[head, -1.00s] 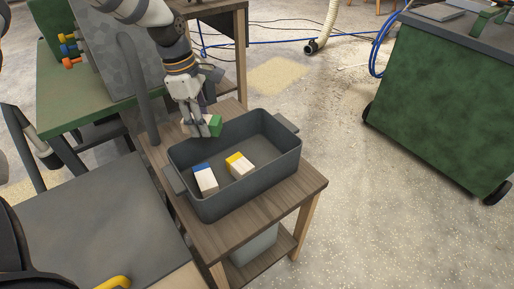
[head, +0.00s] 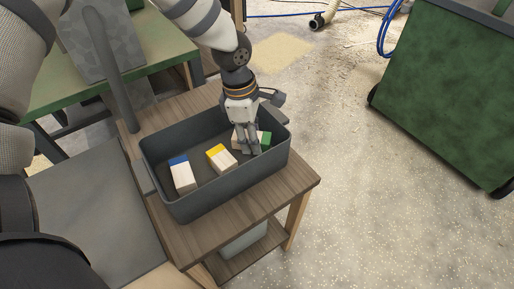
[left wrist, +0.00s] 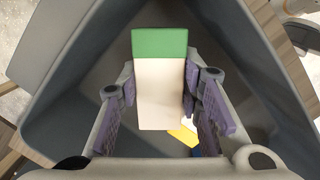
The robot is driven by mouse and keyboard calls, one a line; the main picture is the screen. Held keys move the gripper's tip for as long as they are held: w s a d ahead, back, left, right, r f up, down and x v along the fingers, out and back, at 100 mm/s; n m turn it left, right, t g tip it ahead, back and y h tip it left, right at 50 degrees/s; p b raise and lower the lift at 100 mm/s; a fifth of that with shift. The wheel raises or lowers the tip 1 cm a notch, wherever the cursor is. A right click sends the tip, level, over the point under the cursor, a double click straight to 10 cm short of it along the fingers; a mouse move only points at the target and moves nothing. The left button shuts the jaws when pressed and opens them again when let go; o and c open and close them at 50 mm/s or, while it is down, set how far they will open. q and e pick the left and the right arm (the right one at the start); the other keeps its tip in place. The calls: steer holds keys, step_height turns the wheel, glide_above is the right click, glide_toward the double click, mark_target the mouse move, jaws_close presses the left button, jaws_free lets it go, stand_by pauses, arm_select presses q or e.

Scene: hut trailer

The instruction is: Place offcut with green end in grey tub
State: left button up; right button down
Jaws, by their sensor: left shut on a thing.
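The grey tub (head: 205,203) stands on a small wooden table. The offcut with the green end (head: 265,139) is between the fingers of my left gripper (head: 250,146), inside the tub's right part. In the left wrist view the offcut (left wrist: 160,90) shows its green end at the top and its pale wood below, with purple finger pads on both sides. Whether it touches the tub floor I cannot tell. A blue-ended offcut (head: 183,176) and a yellow-ended offcut (head: 221,158) lie in the tub to the left of the gripper. My right gripper is not in view.
The wooden table (head: 240,208) has bare top in front of the tub. A green workbench (head: 80,88) is at the back left, with a dark upright post (head: 108,70) beside it. A green wheeled cabinet (head: 445,90) stands at the right, with clear floor between.

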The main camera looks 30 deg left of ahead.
mark_target(248, 137)
arm_select(q)
steer(key=f, duration=0.2)
steer(key=d+f, duration=0.1)
steer(key=f, duration=0.1)
steer(key=shift+b, duration=0.35)
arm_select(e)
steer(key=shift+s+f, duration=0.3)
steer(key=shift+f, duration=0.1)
arm_select(q)
steer(key=shift+f, duration=0.1)
steer(key=o, duration=1.2)
steer(key=shift+c, duration=0.2)
steer(key=r, duration=0.4)
steer(key=a+r+p, duration=0.1)
steer(key=r, duration=0.3)
steer(key=r+p, duration=0.1)
steer(key=r, duration=0.3)
steer(key=shift+s+a+r, duration=0.1)
steer(key=shift+s+a, duration=0.25)
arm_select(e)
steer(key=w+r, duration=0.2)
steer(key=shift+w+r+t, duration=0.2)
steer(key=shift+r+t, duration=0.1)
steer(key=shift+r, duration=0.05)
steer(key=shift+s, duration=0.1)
